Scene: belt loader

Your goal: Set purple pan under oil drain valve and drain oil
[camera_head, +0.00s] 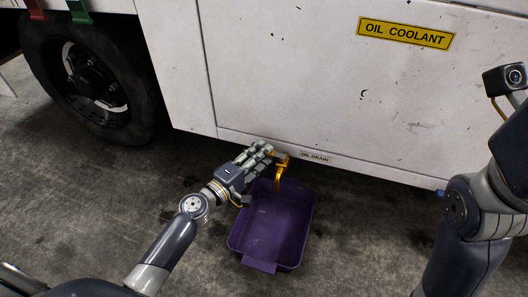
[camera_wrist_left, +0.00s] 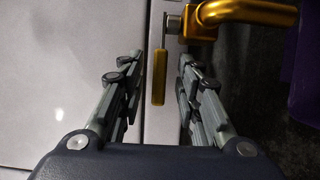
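The purple pan (camera_head: 272,228) lies on the concrete floor beneath the yellow oil drain valve (camera_head: 281,172), below the "OIL DRAIN" label (camera_head: 314,157). No oil shows in the pan or at the spout. My left gripper (camera_head: 266,148) is at the valve, just left of its spout. In the left wrist view, the fingers of my left gripper (camera_wrist_left: 163,82) are apart, with the valve's yellow handle (camera_wrist_left: 159,76) between them and gaps beside it. The valve's yellow pipe (camera_wrist_left: 245,15) is above right there, and the pan's purple edge (camera_wrist_left: 305,75) shows at right. My right gripper is out of view.
The loader's white side panel (camera_head: 330,75) stands directly behind the valve, with an "OIL COOLANT" sign (camera_head: 405,33). A large black wheel (camera_head: 95,85) is at left. The floor (camera_head: 365,235) right of the pan is clear up to my right arm.

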